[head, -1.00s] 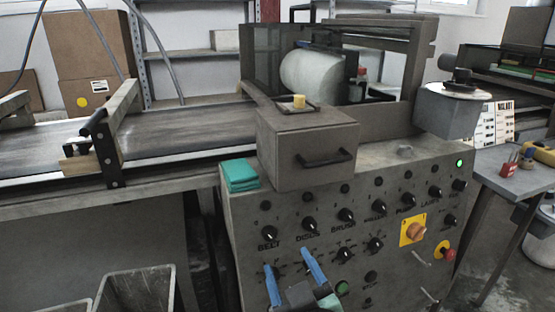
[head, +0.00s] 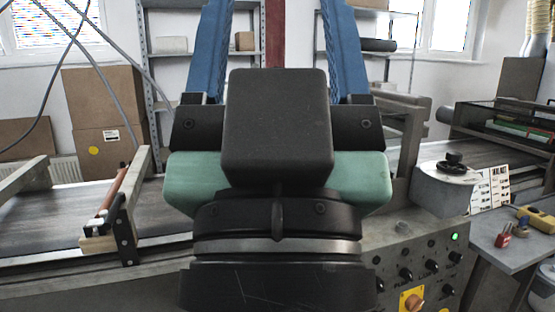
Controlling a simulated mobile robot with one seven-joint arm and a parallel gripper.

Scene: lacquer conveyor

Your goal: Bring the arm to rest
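My gripper (head: 277,25) is raised close in front of the head camera, upright in the middle of the picture. Its two blue fingers point up, stand wide apart and have nothing between them. The fingertips run up to the top edge of the picture. The gripper's dark body hides most of the machine behind it, including its drawer box and roller.
The conveyor belt (head: 60,217) runs to the left, with a wooden-handled bar across it. The control panel (head: 440,262) shows at lower right. A grey side table (head: 515,240) with a red padlock stands at right. Cardboard boxes (head: 98,100) and shelves are behind.

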